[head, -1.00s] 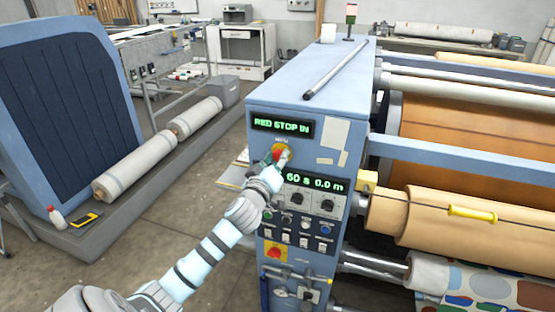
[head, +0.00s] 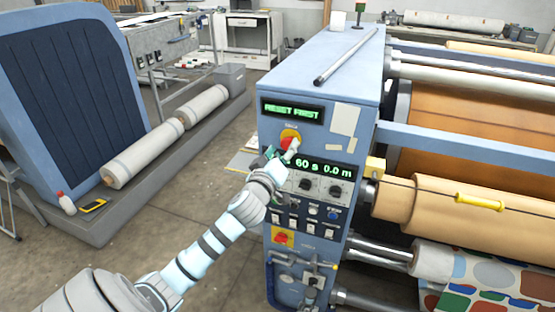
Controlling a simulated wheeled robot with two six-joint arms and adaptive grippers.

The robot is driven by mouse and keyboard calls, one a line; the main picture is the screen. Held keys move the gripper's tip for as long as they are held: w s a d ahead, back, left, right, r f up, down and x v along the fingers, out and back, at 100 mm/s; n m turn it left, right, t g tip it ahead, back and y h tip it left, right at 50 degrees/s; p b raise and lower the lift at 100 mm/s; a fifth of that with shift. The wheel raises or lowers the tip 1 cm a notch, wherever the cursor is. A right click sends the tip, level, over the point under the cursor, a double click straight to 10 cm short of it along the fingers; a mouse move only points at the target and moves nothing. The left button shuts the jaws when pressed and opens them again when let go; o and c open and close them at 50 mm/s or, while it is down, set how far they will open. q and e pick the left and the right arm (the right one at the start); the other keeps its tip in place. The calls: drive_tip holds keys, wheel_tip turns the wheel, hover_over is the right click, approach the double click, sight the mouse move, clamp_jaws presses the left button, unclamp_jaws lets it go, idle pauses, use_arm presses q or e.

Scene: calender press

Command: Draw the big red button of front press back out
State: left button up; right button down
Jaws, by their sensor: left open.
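The front press (head: 330,75) is a blue cabinet with a control panel on its near face. Its big red button (head: 288,142) sits on a yellow surround, high on the panel. My left gripper (head: 283,152) is open at the lower edge of the button, its fingers covering part of it. I cannot tell whether the fingers touch the button. The upper display (head: 292,110) reads "RESET FIRST" in green. My right gripper is not in view.
Below the displays are knobs (head: 306,185), several small switches and a smaller red knob on a yellow plate (head: 283,238). A metal rod (head: 345,56) lies on the cabinet top. Large rollers (head: 440,205) stand to the right. Open floor (head: 190,180) lies to the left.

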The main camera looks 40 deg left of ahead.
use_arm(q)
drive_tip(key=v, duration=1)
drive_tip(key=shift+s+d, duration=0.2)
drive_tip(key=shift+s, duration=0.05)
